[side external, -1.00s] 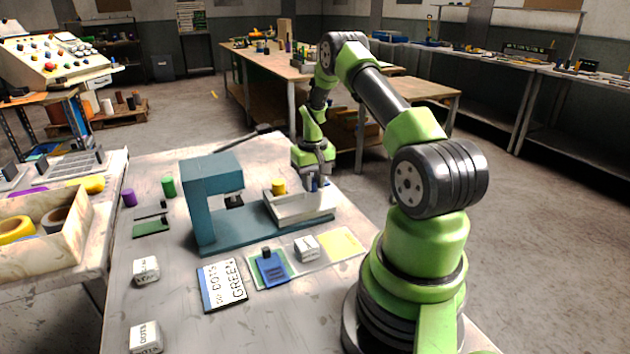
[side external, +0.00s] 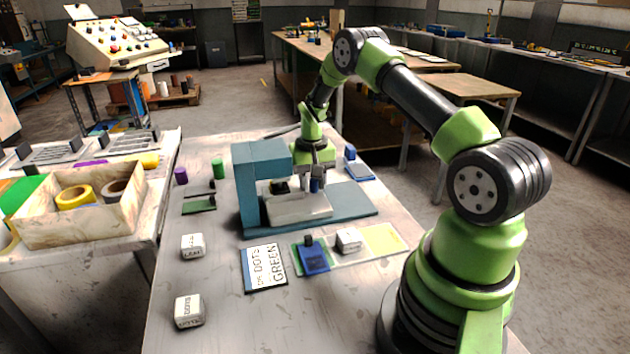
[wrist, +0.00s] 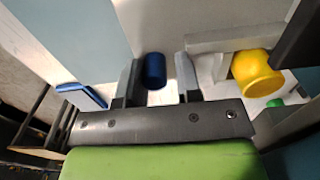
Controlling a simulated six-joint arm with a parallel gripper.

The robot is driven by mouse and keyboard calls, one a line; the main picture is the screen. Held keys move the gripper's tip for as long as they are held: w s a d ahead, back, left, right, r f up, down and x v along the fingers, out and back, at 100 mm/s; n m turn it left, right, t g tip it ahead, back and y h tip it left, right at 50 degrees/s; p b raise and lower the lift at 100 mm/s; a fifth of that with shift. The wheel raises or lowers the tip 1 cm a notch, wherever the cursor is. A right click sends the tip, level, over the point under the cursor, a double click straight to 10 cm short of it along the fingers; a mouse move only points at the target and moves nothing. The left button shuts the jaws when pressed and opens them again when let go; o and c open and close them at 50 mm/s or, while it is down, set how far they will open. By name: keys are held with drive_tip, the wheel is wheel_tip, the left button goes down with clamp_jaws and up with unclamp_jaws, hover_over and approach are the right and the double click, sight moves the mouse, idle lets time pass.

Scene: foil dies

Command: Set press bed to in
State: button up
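The teal press (side external: 262,160) stands on the table as a C-shaped frame with a long flat base (side external: 352,202). The pale grey press bed (side external: 300,208) sits on this base close to the column, partly under the head, and the base's right end is bare. A yellow cylinder (wrist: 257,73) stands on the bed; in the side view it is mostly shadowed under the head. My gripper (side external: 316,182) points down at the bed's right side. In the wrist view a blue knob (wrist: 154,70) lies between my gripper's fingers (wrist: 158,78), with a narrow gap at the right finger.
A blue-and-white label card (side external: 265,268), a blue die (side external: 314,257) and a white block (side external: 348,240) lie in front of the press. Green (side external: 218,169) and purple (side external: 181,176) cylinders stand left. A blue item (side external: 357,168) lies behind the base's right end.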

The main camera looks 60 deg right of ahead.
wheel_tip(320, 180, up, 10)
idle(0.6)
wheel_tip(320, 180, up, 8)
drive_tip(key=n+t, duration=0.1)
drive_tip(key=t, duration=0.1)
hover_over(300, 204)
drive_tip(key=s+a+r+n+t, duration=0.15)
drive_tip(key=s+a+r, duration=0.25)
drive_tip(key=a+r, duration=0.4)
drive_tip(key=s+a+r+n+t+y, duration=0.1)
drive_tip(key=s+a+t, duration=0.1)
drive_tip(key=s+a, duration=0.3)
drive_tip(key=s+a+r+n+t+y, duration=0.1)
drive_tip(key=s+a, duration=0.4)
drive_tip(key=s, duration=0.4)
drive_tip(key=shift+s+a+t, duration=0.15)
drive_tip(key=shift+s+t, duration=0.2)
drive_tip(key=shift+s, duration=0.05)
